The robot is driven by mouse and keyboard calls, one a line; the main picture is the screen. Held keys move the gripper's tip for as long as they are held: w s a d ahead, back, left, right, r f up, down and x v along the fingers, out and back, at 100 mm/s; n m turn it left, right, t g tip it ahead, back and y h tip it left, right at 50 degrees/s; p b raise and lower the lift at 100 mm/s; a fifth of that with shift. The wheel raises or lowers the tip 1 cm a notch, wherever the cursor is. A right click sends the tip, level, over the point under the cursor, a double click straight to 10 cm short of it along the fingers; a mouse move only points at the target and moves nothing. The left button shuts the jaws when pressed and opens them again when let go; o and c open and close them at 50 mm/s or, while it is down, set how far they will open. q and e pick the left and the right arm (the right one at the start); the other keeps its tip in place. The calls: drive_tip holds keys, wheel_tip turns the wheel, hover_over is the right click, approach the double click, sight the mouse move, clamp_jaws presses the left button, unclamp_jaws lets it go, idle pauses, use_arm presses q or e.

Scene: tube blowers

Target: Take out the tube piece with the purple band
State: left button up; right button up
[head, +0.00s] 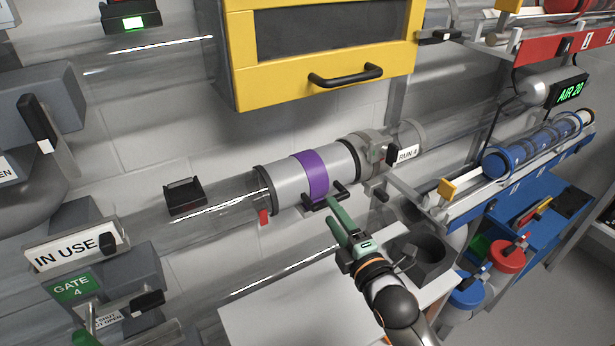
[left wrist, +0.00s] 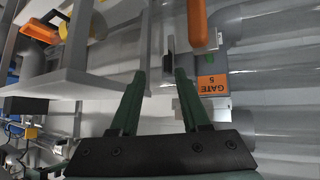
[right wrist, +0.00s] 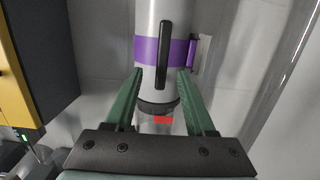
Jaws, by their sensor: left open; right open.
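The tube piece (head: 289,183) is a light grey cylinder with a purple band (head: 316,174), seated in line between clear tubes in the middle of the head view. My right gripper (head: 332,212) is open just in front of and below the piece. In the right wrist view, its fingers (right wrist: 162,75) point at the purple band (right wrist: 146,50), with a black bar handle (right wrist: 163,55) between the fingertips. My left gripper (left wrist: 160,77) is open and empty in the left wrist view, away from the piece.
A yellow cabinet (head: 320,95) with a black handle hangs above the piece. A GATE 4 sign (head: 76,289) is at lower left. A blue tube piece (head: 535,143) lies in a rack at right. An orange GATE 5 label (left wrist: 211,86) is near my left gripper.

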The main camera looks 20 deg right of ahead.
sight(313, 184)
drive_tip(key=shift+w+d+f, duration=0.1)
drive_tip(key=shift+w+d, duration=0.05)
drive_tip(key=shift+w, duration=1.2)
drive_tip(key=shift+w+d, duration=0.15)
drive_tip(key=shift+w, duration=1.15)
clamp_jaws()
